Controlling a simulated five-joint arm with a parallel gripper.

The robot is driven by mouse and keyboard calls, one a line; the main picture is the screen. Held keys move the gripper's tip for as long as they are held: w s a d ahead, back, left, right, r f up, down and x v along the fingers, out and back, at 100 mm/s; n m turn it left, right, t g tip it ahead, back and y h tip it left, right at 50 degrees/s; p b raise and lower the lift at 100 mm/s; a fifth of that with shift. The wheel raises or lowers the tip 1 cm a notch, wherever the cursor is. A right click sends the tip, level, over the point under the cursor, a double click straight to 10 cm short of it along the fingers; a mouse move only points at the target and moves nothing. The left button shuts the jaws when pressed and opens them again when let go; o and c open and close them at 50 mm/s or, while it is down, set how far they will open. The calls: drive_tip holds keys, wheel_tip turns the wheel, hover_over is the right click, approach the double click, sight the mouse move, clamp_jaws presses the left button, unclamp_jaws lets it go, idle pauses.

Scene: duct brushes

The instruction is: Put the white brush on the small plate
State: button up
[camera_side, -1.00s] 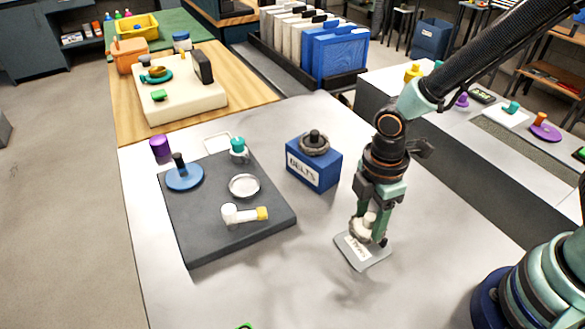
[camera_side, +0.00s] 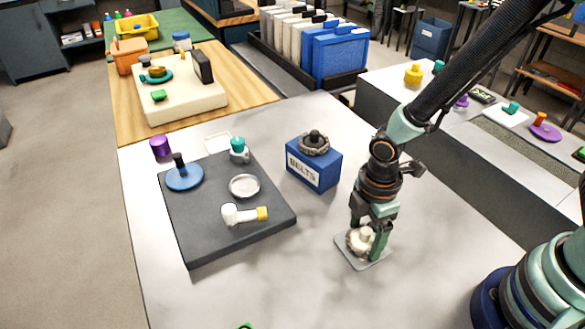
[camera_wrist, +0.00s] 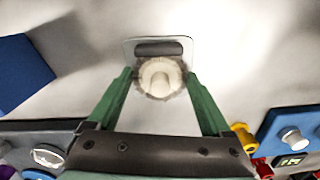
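The white brush (camera_side: 361,239), a round pale brush with a knob handle, sits on the small plate (camera_side: 377,264), a thin grey-white plate near the table's right side. In the wrist view the brush (camera_wrist: 160,78) shows from above, over the near part of the plate (camera_wrist: 188,45), with a dark strip beyond it. My gripper (camera_side: 367,243) is low over the plate, its green fingers on either side of the brush. In the wrist view the gripper (camera_wrist: 158,74) is open, with gaps between the fingertips and the knob. The plate's label is mostly hidden.
A blue BELTS box (camera_side: 314,165) with a dark brush on top stands behind left of my gripper. A dark board (camera_side: 190,240) holds a blue disc (camera_side: 184,177), a white dish (camera_side: 244,186) and a white-yellow piece (camera_side: 243,214).

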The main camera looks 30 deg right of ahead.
sight(365, 230)
drive_tip(key=shift+r, duration=0.1)
wheel_tip(365, 230, up, 12)
drive_tip(key=w+d+r+m+t, duration=0.1)
drive_tip(key=d+r+m+t, duration=0.4)
drive_tip(key=d+r+m, duration=0.6)
drive_tip(key=d+m, duration=0.3)
drive_tip(key=m, duration=0.2)
drive_tip(key=shift+w+r+t, duration=0.25)
drive_tip(key=shift+r+t, duration=0.05)
drive_tip(key=shift+t, duration=0.1)
